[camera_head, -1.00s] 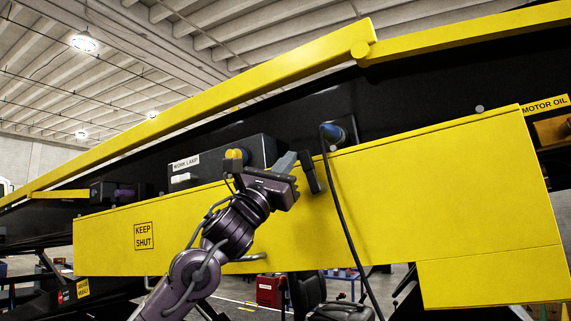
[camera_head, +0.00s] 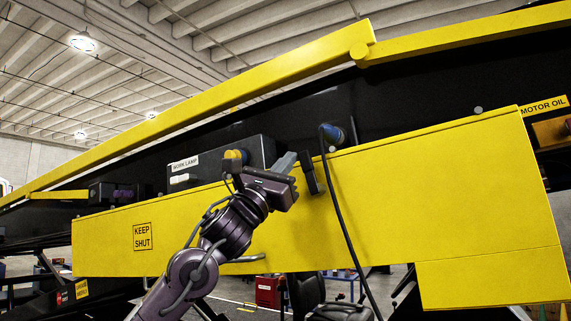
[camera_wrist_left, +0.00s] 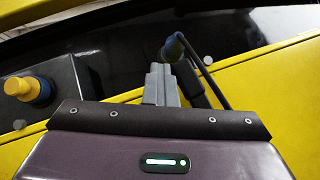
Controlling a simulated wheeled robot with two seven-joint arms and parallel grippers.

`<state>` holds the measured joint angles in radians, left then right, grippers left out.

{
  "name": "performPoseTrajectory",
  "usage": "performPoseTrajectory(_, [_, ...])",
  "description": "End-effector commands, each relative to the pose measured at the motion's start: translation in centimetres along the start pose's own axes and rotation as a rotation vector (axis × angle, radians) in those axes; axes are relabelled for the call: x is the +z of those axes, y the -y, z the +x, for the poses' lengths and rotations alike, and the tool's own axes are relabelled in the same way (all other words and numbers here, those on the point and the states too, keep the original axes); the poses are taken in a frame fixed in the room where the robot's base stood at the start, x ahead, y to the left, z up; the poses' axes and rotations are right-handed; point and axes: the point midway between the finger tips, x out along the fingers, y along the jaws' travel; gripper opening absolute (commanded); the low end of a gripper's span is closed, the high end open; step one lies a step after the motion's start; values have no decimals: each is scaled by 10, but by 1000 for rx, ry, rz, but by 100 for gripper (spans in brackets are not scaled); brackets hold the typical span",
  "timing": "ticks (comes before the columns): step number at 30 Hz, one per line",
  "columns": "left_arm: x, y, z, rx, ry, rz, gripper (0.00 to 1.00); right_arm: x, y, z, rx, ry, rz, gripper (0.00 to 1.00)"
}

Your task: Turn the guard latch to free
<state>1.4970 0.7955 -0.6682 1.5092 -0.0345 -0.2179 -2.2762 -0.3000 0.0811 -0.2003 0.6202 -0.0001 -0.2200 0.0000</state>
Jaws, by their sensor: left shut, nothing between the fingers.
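The guard latch (camera_head: 309,173) is a short black bar at the top edge of the yellow guard (camera_head: 430,190). It stands nearly upright, leaning slightly, and also shows in the left wrist view (camera_wrist_left: 189,84). My left gripper (camera_head: 285,161) is shut and empty, with its grey fingers just left of the latch. In the left wrist view the closed fingers (camera_wrist_left: 160,85) reach up beside the latch. I cannot tell whether they touch it. My right gripper is in neither view.
A blue plug (camera_head: 332,133) with a hanging black cable (camera_head: 343,220) is just right of the latch. A dark box (camera_head: 262,152) with a yellow-and-blue knob (camera_head: 234,156) is behind my left wrist. The guard's face to the right is clear.

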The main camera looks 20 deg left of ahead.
Motion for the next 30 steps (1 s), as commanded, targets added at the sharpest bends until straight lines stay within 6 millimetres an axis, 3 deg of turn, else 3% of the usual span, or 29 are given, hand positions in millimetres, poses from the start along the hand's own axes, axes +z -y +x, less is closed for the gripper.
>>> performPoseTrajectory(12, [-2,2,0,-5,-3,0,0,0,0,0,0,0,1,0])
performPoseTrajectory(17, [-5,-6,-6,-3,-2,0,0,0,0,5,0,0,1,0])
performPoseTrajectory(22, [-13,-29,-22,-3,-2,-2,0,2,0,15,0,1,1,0])
performPoseTrajectory(30, [2,-66,-71,-3,3,-2,0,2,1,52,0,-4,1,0])
